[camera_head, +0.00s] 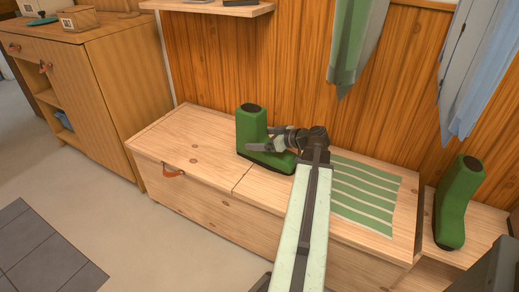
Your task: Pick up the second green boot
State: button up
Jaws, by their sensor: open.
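One green boot (251,130) stands upright on the wooden bench, left of the striped mat. A second green boot (459,204) stands at the right on a lower wooden surface, leaning slightly. My gripper (261,146) is open at the front of the left boot, overlapping its foot in the picture. Whether the fingers touch that boot I cannot tell. My gripper is well to the left of the right boot.
The bench (185,135) has a leather pull (173,170) on its front and a green striped mat (365,196) on top. Grey and green cloths hang above. A wooden cabinet (125,90) stands at the left. Floor is clear in front of the bench's left part.

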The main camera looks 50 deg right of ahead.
aim_at(262, 115)
grip_shut()
jog(key=shift+r, duration=0.1)
notch_tip(262, 115, up, 10)
jog(key=p, duration=1)
